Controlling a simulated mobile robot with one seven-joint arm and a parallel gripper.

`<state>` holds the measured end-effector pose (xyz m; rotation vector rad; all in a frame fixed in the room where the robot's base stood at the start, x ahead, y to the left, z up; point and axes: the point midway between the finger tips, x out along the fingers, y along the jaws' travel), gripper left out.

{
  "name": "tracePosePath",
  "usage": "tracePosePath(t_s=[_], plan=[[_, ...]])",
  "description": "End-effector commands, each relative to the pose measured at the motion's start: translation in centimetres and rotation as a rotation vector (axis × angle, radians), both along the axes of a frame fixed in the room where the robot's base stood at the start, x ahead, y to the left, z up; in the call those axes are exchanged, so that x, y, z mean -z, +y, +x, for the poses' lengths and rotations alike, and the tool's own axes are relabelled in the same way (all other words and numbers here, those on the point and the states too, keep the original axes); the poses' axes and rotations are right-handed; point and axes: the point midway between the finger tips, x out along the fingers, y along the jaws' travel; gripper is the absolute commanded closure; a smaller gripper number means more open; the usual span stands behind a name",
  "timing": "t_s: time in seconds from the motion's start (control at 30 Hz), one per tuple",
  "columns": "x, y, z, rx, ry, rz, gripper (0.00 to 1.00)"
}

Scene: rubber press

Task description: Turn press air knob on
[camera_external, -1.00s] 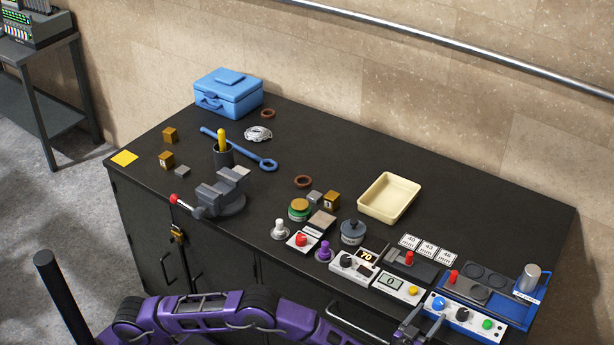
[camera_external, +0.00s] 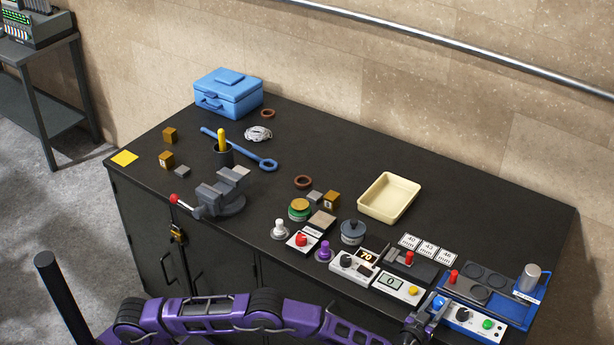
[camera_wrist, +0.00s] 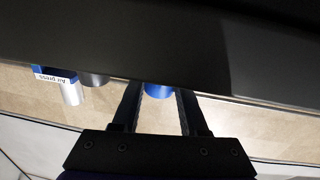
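The control box (camera_external: 467,322) at the table's right front carries a blue knob (camera_external: 438,303), a black knob (camera_external: 463,314) and a green button (camera_external: 487,324). No label readable here says which knob is the press air one. My gripper (camera_external: 430,313) is at the box's left end, by the blue knob. In the wrist view my gripper (camera_wrist: 158,100) is open, with a finger on either side of the blue knob (camera_wrist: 158,91). I cannot tell whether the fingers touch it.
Behind the control box is the blue press base (camera_external: 505,303) with a red-topped lever (camera_external: 453,276) and an upright metal cylinder (camera_external: 531,276).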

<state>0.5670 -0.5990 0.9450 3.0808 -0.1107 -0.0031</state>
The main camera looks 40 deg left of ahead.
Motion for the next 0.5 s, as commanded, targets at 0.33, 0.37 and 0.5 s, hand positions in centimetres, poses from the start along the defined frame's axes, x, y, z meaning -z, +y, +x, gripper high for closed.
tracePosePath(t_s=[0.33, 0.37, 0.5], plan=[[-0.05, -0.01, -0.01, 0.007, -0.001, 0.0, 1.0], [-0.07, 0.0, 0.0, 0.013, -0.002, 0.0, 1.0], [-0.26, 0.0, 0.06, 0.077, -0.007, 0.001, 1.0]])
